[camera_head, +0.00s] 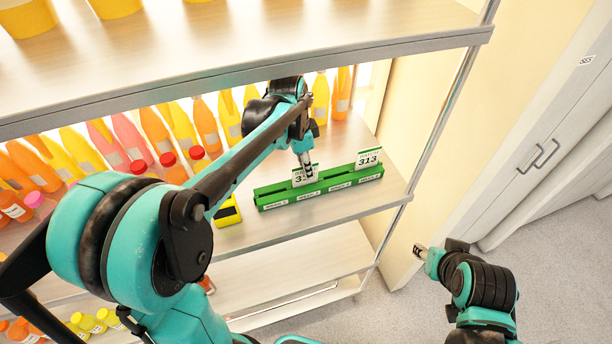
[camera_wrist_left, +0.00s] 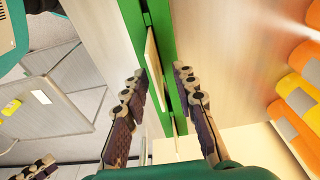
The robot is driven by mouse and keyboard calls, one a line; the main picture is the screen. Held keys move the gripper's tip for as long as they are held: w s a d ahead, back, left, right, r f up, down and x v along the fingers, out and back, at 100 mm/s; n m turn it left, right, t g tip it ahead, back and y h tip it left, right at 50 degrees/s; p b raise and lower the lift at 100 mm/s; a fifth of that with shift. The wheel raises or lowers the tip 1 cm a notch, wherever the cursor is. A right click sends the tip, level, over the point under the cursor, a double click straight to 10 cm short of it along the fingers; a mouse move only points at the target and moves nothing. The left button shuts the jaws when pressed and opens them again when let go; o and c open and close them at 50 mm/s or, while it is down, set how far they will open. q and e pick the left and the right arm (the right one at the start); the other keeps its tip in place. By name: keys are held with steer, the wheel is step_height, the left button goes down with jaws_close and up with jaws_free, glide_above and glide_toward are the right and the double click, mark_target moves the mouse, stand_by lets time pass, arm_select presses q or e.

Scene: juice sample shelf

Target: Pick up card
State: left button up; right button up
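A green card holder (camera_head: 325,188) stands on the middle shelf. One white batch card (camera_head: 298,176) stands upright in its left part, partly hidden by my left gripper (camera_head: 307,172). Another card (camera_head: 369,158), marked 313, stands at its right end. In the left wrist view, the fingers of my left gripper (camera_wrist_left: 163,112) are apart, one on each side of the green holder (camera_wrist_left: 166,25). A thin pale strip, seemingly the card edge-on (camera_wrist_left: 154,65), lies between them; contact is unclear.
Rows of orange, yellow and pink bottles (camera_head: 155,130) fill the shelf behind and left. A yellow and black device (camera_head: 228,211) stands left of the holder. The upper shelf board (camera_head: 250,75) overhangs the arm. A shelf post (camera_head: 437,130) rises at the right.

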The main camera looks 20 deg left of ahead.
arm_select(q)
steer(key=f, duration=0.3)
steer(key=shift+s+d+f, duration=0.1)
steer(key=shift+d, duration=0.1)
steer(key=shift+f, duration=0.15)
jaws_close()
